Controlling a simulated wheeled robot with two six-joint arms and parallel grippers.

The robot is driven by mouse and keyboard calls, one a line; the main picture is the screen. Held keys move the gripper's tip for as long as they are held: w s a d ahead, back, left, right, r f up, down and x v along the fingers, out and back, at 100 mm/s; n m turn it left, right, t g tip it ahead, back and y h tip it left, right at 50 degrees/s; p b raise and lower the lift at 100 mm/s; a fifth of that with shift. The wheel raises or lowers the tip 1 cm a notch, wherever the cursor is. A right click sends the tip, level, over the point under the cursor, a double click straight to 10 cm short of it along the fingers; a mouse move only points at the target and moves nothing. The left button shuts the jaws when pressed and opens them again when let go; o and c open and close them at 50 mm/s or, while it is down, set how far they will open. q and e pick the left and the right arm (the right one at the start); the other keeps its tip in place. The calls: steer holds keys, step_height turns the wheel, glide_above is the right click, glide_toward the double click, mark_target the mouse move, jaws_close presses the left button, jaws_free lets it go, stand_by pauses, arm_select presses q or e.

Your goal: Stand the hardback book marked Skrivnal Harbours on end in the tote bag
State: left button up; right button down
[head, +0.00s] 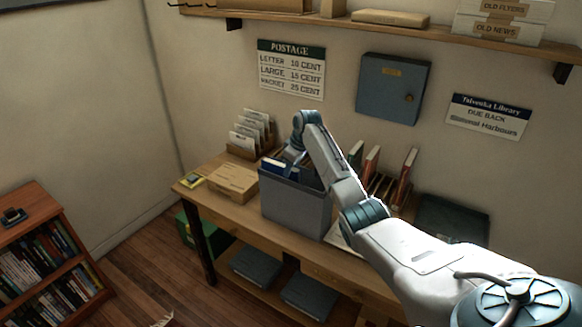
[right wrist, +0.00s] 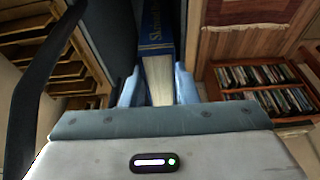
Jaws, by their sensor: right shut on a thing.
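The tote bag (head: 295,205) is grey and stands upright on the wooden table against the wall. A blue hardback book with gold lettering (right wrist: 154,45), of which only part can be read, is between the fingers of my right gripper (right wrist: 158,88) in the right wrist view. Its pale page edges face the wrist camera. In the head view a blue book (head: 273,165) shows at the mouth of the bag, beside my right gripper (head: 297,166). The bag's wall hides the book's lower end, so I cannot tell whether it touches the bottom. My left gripper is out of view.
A cardboard box (head: 233,182) and a rack of envelopes (head: 252,132) stand left of the bag. Several upright books (head: 371,160) stand to its right, behind my right arm. A low bookcase (head: 42,255) stands at the left.

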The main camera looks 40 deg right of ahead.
steer(key=c, duration=1.1)
jaws_free()
steer(key=shift+r, duration=0.1)
steer(key=shift+o, duration=0.2)
steer(key=shift+s, duration=0.1)
